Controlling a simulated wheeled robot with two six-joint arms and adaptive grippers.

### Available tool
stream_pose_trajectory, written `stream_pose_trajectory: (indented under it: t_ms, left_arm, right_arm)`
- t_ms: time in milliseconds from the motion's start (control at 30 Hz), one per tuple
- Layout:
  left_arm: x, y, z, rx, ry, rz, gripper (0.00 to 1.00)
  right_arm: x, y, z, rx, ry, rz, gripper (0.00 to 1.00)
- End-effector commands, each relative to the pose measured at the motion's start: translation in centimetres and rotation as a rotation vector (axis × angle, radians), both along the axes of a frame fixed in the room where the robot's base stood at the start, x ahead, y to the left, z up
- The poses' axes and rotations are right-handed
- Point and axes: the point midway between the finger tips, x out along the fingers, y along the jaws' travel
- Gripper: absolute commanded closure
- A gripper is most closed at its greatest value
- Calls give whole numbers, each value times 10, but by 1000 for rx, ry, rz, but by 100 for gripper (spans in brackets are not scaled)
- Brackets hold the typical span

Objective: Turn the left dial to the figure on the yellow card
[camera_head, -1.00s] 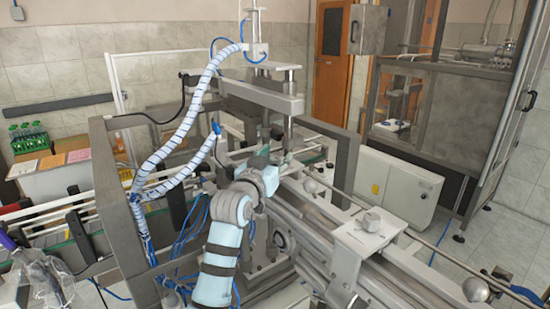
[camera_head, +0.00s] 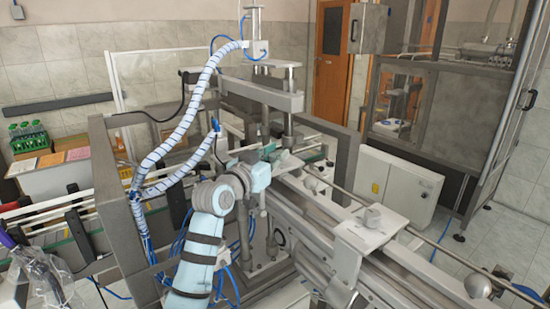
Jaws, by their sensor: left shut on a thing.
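My left gripper (camera_head: 272,158), on the pale blue and grey arm, reaches in among the posts of the machine. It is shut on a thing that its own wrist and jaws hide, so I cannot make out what. I cannot pick out the left dial or its figure in this view. Several paper cards lie on a box at the far left, one of them orange (camera_head: 77,154). I cannot tell which is the yellow card, and no figure is readable. My right gripper is not in view.
A grey frame post (camera_head: 118,205) stands left of my arm, and a blue-and-white wrapped hose (camera_head: 180,130) hangs nearby. A white plate (camera_head: 355,238) bearing a grey block (camera_head: 372,217) is at the right. Round knobs (camera_head: 312,184) stick out along the rail.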

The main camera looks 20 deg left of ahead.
Motion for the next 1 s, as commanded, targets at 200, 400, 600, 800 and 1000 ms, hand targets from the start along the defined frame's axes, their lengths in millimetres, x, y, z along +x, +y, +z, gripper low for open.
stream_pose_trajectory:
  t_ms: [200,400,600,800,1000]
  left_arm:
    - [1,2,-6,1,-5,-175,100]
    - [0,2,-6,1,-6,-347,100]
    - [0,1,-2,-2,-2,-494,100]
    - [0,0,0,-3,-1,-590,100]
    - [0,0,-1,-1,0,-636,100]
  right_arm:
    - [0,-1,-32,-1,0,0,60]
    - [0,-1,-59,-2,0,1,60]
    - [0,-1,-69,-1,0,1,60]
    - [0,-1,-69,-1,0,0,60]
    - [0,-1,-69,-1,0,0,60]
